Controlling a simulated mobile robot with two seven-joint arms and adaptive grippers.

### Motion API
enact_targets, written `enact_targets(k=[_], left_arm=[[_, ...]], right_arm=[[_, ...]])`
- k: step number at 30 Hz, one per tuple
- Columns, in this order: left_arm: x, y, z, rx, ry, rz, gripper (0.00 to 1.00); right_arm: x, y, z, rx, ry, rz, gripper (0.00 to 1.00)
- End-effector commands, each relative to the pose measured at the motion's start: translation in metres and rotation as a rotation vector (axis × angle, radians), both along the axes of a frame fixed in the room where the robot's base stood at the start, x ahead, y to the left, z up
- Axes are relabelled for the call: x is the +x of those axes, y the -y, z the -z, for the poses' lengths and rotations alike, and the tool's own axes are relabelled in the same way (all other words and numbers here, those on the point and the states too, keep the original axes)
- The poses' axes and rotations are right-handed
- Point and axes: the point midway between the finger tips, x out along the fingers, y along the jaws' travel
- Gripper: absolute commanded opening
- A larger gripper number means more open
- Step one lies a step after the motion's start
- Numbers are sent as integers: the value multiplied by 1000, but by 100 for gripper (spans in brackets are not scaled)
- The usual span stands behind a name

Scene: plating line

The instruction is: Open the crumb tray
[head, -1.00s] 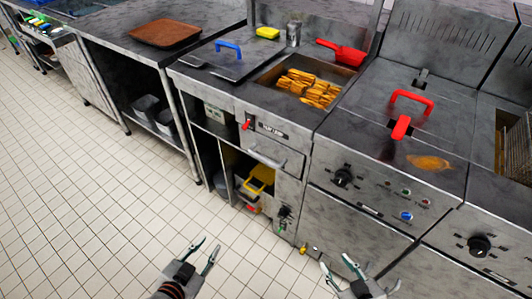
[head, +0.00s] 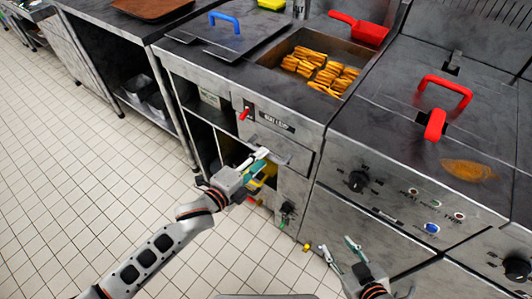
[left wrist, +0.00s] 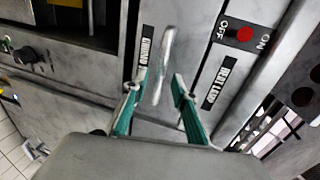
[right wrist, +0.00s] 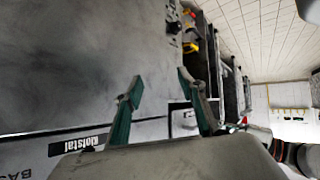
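The crumb tray (left wrist: 149,108) is a closed grey drawer front under the heat lamp switch panel; it also shows in the head view (head: 300,152). Its metal bar handle (left wrist: 166,62) stands between the spread fingertips of my left gripper (left wrist: 156,88) in the left wrist view. The left gripper (head: 262,162) is open in front of the handle and hides part of it in the head view; I cannot tell whether it touches. My right gripper (head: 340,250) is open and empty, low before the fryer front; it also shows in the right wrist view (right wrist: 160,84).
The red heat lamp switch (head: 244,114) is just above left of the drawer. Fries (head: 322,70) lie in the well above. The open shelf with yellow containers (head: 269,176) is below left. A fryer with a red-handled lid (head: 446,86) stands right. The tiled floor (head: 70,190) is clear.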

Motion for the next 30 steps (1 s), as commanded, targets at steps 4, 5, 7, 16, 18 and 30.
enact_targets(k=[4,5,7,16,18,30], left_arm=[[17,13,6,-2,-3,0,27],[19,15,7,-2,-3,0,27],[24,18,9,-1,-3,0,27],[29,22,8,-1,-3,1,27],[29,22,8,-2,-3,0,27],[27,20,8,0,-3,0,0]], right_arm=[[0,0,2,-2,1,-2,40],[1,0,2,-3,3,-2,40],[3,0,2,-4,6,-1,40],[12,4,-2,-10,22,1,40],[12,4,-2,-10,21,1,40],[8,3,-1,-9,14,1,40]])
